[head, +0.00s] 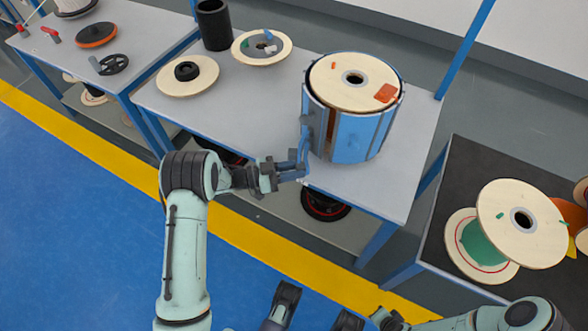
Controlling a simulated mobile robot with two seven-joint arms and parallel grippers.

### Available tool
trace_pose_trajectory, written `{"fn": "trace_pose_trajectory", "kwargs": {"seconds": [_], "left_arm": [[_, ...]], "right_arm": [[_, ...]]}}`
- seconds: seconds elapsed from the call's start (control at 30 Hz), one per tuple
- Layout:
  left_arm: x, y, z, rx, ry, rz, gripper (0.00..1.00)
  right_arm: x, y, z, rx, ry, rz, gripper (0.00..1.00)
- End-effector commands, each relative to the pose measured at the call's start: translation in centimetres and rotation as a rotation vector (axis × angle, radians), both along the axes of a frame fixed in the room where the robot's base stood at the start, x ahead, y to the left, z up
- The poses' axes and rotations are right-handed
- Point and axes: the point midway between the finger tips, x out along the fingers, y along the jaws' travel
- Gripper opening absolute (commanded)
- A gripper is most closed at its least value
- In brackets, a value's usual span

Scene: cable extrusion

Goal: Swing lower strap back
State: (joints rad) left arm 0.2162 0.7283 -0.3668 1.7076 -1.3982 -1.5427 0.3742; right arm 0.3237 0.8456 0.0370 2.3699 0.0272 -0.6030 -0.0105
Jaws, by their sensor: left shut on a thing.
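A drum wrapped in blue panels (362,136) stands upright on the middle table, with a wooden spool disc (345,82) on top. A dark gap shows between its panels at the front left. A blue strap (304,147) projects at the drum's lower left, near the table's front edge. My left gripper (292,170) is shut on this strap at its lower end, left of the drum; the fingers partly hide the grip. My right gripper (372,321) is low at the bottom edge, far from the drum and partly cut off, so its jaws cannot be read.
The middle table (255,111) also holds a flat wooden spool (203,79), another open spool (245,52) and a black cylinder (214,27). A dark table (437,230) with stacked spools stands at right. A blue post (466,48) rises behind the drum.

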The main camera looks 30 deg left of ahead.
Motion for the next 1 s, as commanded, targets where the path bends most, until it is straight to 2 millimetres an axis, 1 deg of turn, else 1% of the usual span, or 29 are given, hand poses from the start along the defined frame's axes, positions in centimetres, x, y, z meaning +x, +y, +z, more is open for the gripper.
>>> {"fn": "trace_pose_trajectory", "kwargs": {"seconds": [0.03,0.37,0.4,0.47,0.77,0.87,1.0], "left_arm": [[0.6,0.6,0.4,0.006,-0.013,0.022,0.0],[0.6,0.6,0.4,0.007,-0.014,0.022,0.0],[0.6,0.6,0.4,0.007,-0.014,0.022,0.31],[0.6,0.5,0.4,0.006,-0.013,0.021,0.51],[0.3,0.5,0.2,0.002,-0.009,0.016,0.51],[-0.2,1.1,0.2,0.003,-0.007,0.018,0.51],[-1.6,3.0,0.3,0.002,-0.006,0.02,0.51]], "right_arm": [[0.0,0.0,0.0,0.0,0.0,0.0,0.0],[0.0,0.0,0.0,0.0,0.0,0.0,0.0],[0.0,0.0,0.0,0.0,0.0,0.0,0.0],[0.0,0.0,0.0,0.0,0.0,0.0,0.0],[0.0,0.0,0.0,0.0,0.001,0.0,0.0],[-0.2,0.1,0.2,0.002,0.004,0.001,0.0],[-0.7,0.4,0.5,0.01,0.018,0.007,0.0]]}}
